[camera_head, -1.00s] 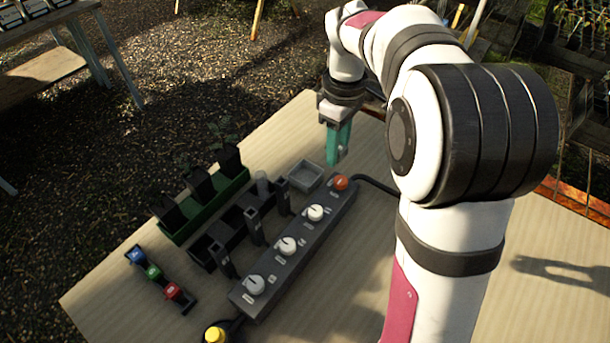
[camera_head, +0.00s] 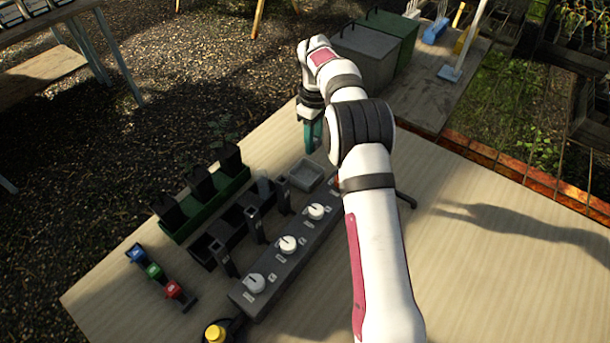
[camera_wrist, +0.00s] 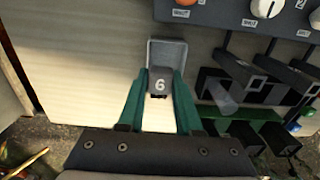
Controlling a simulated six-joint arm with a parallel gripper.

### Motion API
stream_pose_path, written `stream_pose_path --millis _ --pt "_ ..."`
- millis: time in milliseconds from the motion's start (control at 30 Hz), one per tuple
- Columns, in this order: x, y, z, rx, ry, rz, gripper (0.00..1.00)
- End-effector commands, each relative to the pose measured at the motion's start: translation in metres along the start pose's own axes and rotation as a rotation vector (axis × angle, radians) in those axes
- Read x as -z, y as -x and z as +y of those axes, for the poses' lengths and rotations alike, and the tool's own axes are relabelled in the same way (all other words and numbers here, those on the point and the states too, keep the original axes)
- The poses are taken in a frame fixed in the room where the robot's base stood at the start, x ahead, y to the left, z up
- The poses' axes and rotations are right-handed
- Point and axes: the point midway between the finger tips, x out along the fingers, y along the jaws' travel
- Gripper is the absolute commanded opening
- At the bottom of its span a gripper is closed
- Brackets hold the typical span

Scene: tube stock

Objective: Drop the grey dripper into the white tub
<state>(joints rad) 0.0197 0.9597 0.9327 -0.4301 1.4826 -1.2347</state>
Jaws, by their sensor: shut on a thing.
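My gripper (camera_wrist: 163,78) has teal fingers shut on a small grey piece marked 6 (camera_wrist: 159,84), which I take to be the grey dripper. In the head view my gripper (camera_head: 314,143) hangs above the table's far edge, and the held piece cannot be made out there. A small square open tub (camera_head: 305,176) lies on the table, close in front of my gripper in the picture. It looks pale grey rather than white. In the wrist view the tub (camera_wrist: 166,48) shows just beyond the held piece, partly hidden by it. Its visible inside looks empty.
A dark control bar with white knobs (camera_head: 287,245) lies beside the tub. A black rack (camera_head: 220,235) with upright holders and a green tray of black pots (camera_head: 205,205) stand to the left. The right of the table is clear.

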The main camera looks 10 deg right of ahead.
Motion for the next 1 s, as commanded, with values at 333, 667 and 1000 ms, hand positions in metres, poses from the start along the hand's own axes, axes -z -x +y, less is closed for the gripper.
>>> stream_pose_path --millis 333,667,1000 --pt "-0.001 -0.041 0.000 -0.001 -0.002 0.000 0.00" --pt "-0.001 -0.042 0.000 -0.002 -0.002 0.000 0.46" --pt "-0.001 -0.042 0.000 -0.002 -0.002 0.000 0.68"
